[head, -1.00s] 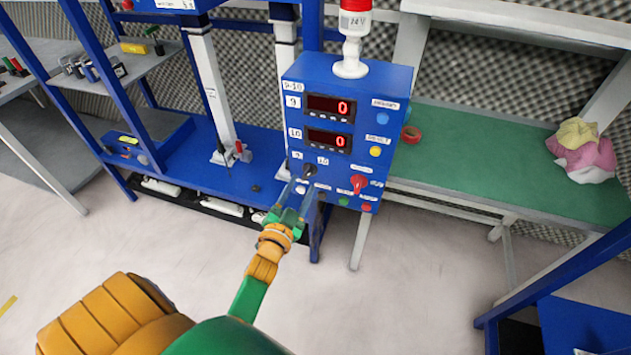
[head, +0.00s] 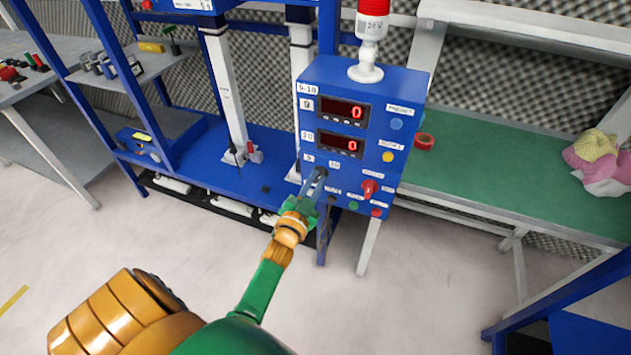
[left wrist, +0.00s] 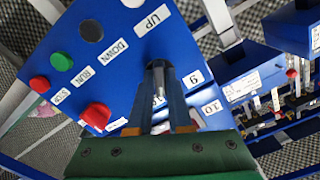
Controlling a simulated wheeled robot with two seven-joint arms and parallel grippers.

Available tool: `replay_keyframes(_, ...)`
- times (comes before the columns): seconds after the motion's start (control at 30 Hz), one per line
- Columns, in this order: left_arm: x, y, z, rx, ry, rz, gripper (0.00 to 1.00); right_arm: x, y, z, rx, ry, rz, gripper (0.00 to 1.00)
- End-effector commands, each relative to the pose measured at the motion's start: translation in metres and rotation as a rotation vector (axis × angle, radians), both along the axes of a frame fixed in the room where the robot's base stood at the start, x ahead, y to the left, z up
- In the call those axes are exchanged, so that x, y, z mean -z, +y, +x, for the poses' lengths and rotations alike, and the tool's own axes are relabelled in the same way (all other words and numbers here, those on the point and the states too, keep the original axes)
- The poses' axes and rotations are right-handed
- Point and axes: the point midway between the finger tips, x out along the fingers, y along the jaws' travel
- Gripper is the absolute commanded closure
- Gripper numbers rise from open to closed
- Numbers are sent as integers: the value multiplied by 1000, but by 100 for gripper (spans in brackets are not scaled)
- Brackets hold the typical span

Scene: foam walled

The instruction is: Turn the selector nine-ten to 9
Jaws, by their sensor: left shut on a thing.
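The blue control panel (head: 350,90) has a selector (left wrist: 158,68), a dark knob at its lower left, between small labels 9 and 10. My left gripper (head: 318,176) reaches it from below. Its two fingers (left wrist: 160,85) are shut on the knob in the left wrist view. A label 9 (left wrist: 193,78) lies just right of the fingers there. The fingers hide most of the knob, so I cannot tell which number it points to. My right gripper is not in view.
A red rotary knob (head: 370,187) and several push buttons sit right of the selector. Two red displays (head: 342,110) read 0 above it. A beacon (head: 368,40) stands on top. A green bench (head: 480,165) is at right; open floor lies in front.

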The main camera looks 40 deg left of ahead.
Motion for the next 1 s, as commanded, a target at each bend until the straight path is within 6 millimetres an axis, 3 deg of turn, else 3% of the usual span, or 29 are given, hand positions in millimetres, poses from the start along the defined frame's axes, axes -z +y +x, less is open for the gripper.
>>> replay_keyframes(0.27, -1, 0, 0, 0, -32, -127, 100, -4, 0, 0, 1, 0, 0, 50)
replay_keyframes(1.0, -1, -1, 1, 1, -187, -771, 100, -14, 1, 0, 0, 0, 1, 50)
